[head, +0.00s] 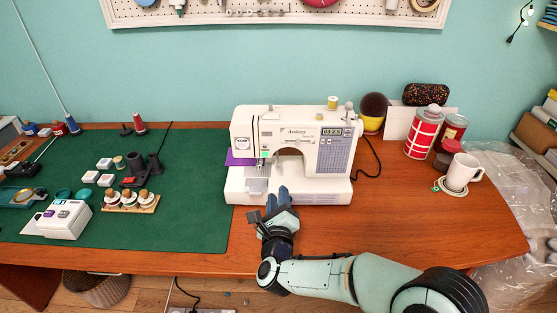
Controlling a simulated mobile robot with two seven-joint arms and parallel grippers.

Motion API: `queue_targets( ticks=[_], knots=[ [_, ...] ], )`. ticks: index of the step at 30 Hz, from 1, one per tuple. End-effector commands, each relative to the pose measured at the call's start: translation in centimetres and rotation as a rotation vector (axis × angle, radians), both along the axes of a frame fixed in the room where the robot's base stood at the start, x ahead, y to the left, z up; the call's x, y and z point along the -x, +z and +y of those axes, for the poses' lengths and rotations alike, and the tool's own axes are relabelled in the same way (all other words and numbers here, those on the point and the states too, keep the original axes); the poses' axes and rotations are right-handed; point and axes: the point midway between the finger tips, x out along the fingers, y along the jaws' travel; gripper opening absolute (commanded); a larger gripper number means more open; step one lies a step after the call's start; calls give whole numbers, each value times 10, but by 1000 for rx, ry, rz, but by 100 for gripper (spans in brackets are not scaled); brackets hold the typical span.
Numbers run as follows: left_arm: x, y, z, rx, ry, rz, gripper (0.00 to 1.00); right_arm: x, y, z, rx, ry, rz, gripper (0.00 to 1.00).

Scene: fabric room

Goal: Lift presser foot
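A white sewing machine (300,188) stands on the wooden table, with its needle end on the left. The small presser foot area (260,166) is under the left end of the head, beside a purple piece (239,158). The foot is too small to tell whether it is up or down. My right gripper (277,196) is in front of the machine's base, below and slightly right of the presser foot. Its dark fingers point toward the machine. Whether they are apart or shut is unclear. My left gripper is not in view.
A green mat (185,225) covers the table's left part, with spools, small white boxes and a white device (57,219). Right of the machine are red-and-white cans (424,133), a white mug (462,172) and a dark cable. The wood at front right is clear.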

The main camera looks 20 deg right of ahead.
Motion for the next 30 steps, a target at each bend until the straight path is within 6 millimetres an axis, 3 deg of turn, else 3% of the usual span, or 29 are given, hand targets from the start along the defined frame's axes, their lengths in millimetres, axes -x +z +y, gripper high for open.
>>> queue_targets(
  ticks=[5, 18, 24, 30],
  knots=[
    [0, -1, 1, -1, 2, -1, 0, -22, -1, -7, 1, -3, 0, 32],
    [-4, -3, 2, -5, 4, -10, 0, -103, -1, -30, 2, -1, -1, 32],
    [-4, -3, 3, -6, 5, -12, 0, -121, -2, -36, 2, -1, 2, 32],
    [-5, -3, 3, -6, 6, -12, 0, -126, -1, -37, 2, 0, 2, 32]
  ],
)
